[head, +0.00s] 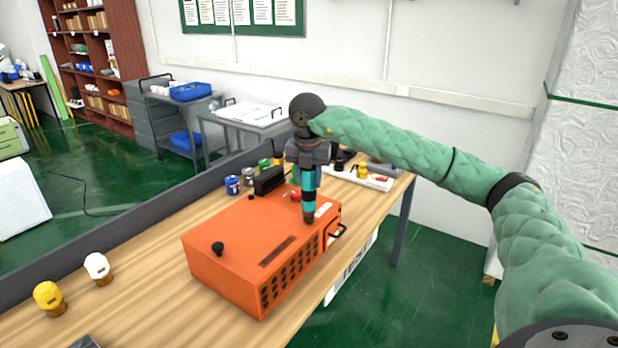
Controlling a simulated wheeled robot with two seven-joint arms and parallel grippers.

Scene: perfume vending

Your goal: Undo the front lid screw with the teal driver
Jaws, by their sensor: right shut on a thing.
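My right gripper (309,168) is shut on the teal driver (308,186) and points down over the far right part of the orange box (225,262). The driver is upright. Its dark lower end is at the lid near the right edge; I cannot tell whether it touches a screw, and no screw shows under it. A black knob (218,248) stands on the lid's near left part. My left gripper is not in view.
The wooden table (150,300) bears a yellow-capped item (48,298) and a white-capped item (97,268) at left. A blue can (232,185) and a black object (269,180) stand behind the box. A white tray (375,182) lies at the far end. Bare tabletop shows left of the box.

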